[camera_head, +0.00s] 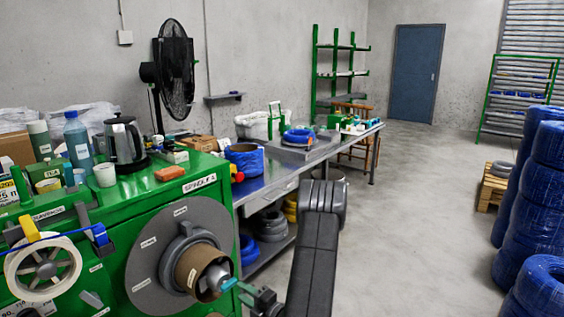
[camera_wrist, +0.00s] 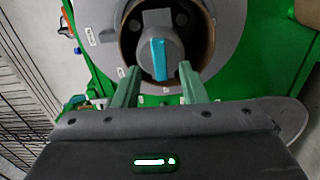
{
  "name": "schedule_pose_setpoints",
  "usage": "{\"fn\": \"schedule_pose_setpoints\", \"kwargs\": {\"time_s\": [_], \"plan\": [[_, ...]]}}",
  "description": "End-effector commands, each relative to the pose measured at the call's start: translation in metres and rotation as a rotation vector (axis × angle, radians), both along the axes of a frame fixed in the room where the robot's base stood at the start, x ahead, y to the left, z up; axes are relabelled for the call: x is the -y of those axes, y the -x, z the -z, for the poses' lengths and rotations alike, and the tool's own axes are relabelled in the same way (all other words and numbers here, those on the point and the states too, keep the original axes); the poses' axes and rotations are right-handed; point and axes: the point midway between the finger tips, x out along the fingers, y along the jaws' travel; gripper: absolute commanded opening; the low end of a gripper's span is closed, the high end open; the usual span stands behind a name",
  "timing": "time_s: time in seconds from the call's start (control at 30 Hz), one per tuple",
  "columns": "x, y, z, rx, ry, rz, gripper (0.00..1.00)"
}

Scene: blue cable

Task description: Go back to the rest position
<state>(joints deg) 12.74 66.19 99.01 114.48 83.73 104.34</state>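My gripper (camera_head: 246,291) is at the lower middle of the head view, in front of the spindle on the green machine (camera_head: 100,205). In the wrist view my gripper (camera_wrist: 160,68) has its two green fingers apart, with nothing held between them. A light-blue lever (camera_wrist: 159,60) on the grey spindle hub (camera_wrist: 147,37) shows between and beyond the fingertips. The lever (camera_head: 228,285) also shows in the head view, close to the fingertips. I cannot tell whether they touch. A brown cardboard core (camera_head: 190,268) surrounds the hub, before a round grey flange (camera_head: 152,258).
A white spool (camera_head: 42,268) with blue cable is at left on the machine front. A kettle (camera_head: 124,143), bottles and a fan (camera_head: 175,70) stand above. A metal workbench (camera_head: 265,187) runs behind. Blue coils (camera_head: 535,200) stack at right. The middle floor (camera_head: 420,220) is clear.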

Motion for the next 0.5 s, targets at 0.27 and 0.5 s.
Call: {"fn": "schedule_pose_setpoints", "kwargs": {"time_s": [0.27, 0.5], "plan": [[0.041, 0.030, 0.000, -0.001, 0.000, 0.005, 0.38], [0.068, 0.052, 0.000, -0.001, -0.001, 0.005, 0.38]]}}
